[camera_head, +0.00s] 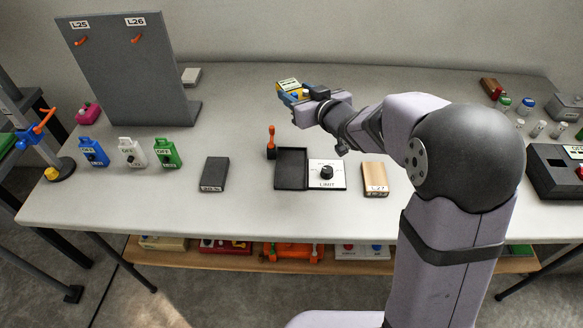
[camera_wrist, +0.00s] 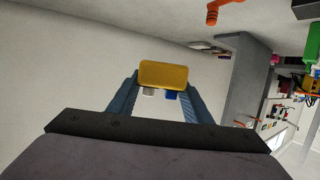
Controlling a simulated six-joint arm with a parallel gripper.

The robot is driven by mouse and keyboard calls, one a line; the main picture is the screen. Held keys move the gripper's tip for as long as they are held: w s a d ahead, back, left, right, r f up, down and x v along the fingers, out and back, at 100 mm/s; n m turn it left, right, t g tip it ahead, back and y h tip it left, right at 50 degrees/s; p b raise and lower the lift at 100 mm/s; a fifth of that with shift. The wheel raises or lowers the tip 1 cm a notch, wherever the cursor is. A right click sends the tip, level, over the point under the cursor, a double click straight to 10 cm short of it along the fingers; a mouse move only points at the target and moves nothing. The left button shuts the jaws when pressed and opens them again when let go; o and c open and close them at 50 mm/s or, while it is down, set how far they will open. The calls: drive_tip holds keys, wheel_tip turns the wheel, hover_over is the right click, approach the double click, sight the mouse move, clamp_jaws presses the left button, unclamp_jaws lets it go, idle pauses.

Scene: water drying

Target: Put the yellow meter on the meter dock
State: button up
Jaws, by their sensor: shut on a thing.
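The yellow meter (camera_head: 289,84) is held above the back middle of the table, its pale display face showing in the head view. In the wrist view the meter (camera_wrist: 164,74) appears as a yellow block between the blue fingers. My gripper (camera_head: 292,94) is shut on it; its fingers (camera_wrist: 160,92) are on either side of the meter. No label for the meter dock is readable. A shallow black tray (camera_head: 291,170) beside a white LIMIT dial plate (camera_head: 327,174) lies at the table's middle front; I cannot tell whether it is the dock.
A grey hook panel (camera_head: 125,70) stands at the back left. Blue (camera_head: 93,152), white (camera_head: 132,152) and green (camera_head: 167,153) OFF units stand before it. A dark block (camera_head: 214,174), an orange-handled lever (camera_head: 271,143) and a tan L27 block (camera_head: 374,179) surround the tray.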

drive_tip(key=s+a+r+n+y, duration=0.1)
drive_tip(key=s+a, duration=0.5)
drive_tip(key=a, duration=0.3)
drive_tip(key=s+a+r, duration=0.1)
drive_tip(key=s+a, duration=0.6)
drive_tip(key=a, duration=0.2)
drive_tip(key=m+t+h, duration=0.2)
drive_tip(key=m+h, duration=0.5)
drive_tip(key=h, duration=0.1)
hover_over(291, 173)
wheel_tip(291, 173, down, 6)
drive_tip(key=shift+r+b, duration=0.2)
drive_tip(key=shift+b, duration=0.25)
drive_tip(key=shift+f+b, duration=1.55)
drive_tip(key=shift+f, duration=3.55)
drive_tip(key=shift+r, duration=0.1)
